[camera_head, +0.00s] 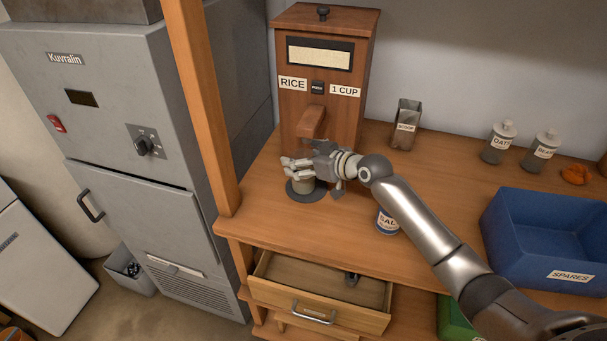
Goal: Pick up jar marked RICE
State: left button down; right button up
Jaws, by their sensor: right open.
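A wooden dispenser (321,60) stands at the back left of the bench, with labels reading RICE (292,83) and 1 CUP (345,91). I see no separate jar with a readable RICE label. A small pale round container (303,186) stands on a dark round base (307,196) below the dispenser's spout (312,122). My right gripper (290,167) is open just above and at this container, partly covering it. I cannot tell whether they touch. My left gripper is not in view.
A SALT tin (387,222) stands beside my right forearm. A small metal holder (405,127), two labelled jars (499,142) (541,151) and an orange lump (575,174) are farther back. A blue SPARES bin (545,237) is right. An open drawer (317,298) juts out below.

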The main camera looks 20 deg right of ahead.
jog(key=c, duration=1.7)
jog(key=shift+o, duration=0.2)
jog(key=shift+r, duration=0.1)
